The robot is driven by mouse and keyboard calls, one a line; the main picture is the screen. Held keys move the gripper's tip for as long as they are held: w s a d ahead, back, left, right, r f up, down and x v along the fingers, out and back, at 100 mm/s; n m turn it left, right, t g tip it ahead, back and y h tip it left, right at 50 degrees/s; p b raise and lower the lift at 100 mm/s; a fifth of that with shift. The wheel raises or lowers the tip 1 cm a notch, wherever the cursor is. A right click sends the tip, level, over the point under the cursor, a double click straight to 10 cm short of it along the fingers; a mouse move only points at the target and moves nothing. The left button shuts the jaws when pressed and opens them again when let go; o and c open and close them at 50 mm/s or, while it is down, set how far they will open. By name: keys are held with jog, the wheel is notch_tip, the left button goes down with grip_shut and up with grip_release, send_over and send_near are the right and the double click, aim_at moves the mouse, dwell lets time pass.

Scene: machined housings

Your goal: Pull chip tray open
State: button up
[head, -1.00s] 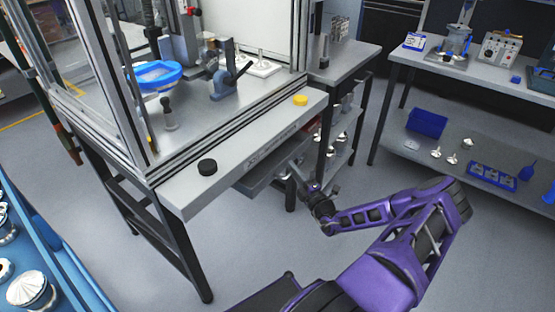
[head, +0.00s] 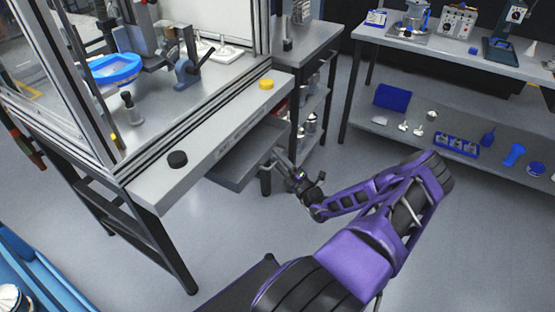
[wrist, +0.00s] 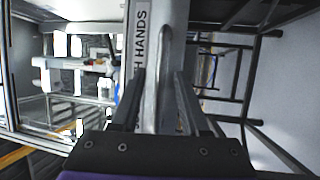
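The chip tray (head: 241,162) is a grey drawer under the front ledge of the machine enclosure. It stands partly pulled out, with its inside showing in the head view. My gripper (head: 279,157) is at the tray's front edge, reaching in from the right. In the head view the handle is mostly hidden by my gripper.
A black knob (head: 177,159) and a yellow knob (head: 266,84) sit on the ledge above the tray. A grey side table (head: 305,42) with shelves stands close behind the tray. A workbench (head: 455,58) is at the back right. Open floor lies in front of the tray.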

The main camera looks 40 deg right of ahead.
jog(key=s+f, duration=0.3)
jog(key=s, duration=1.4)
jog(key=shift+a, duration=0.45)
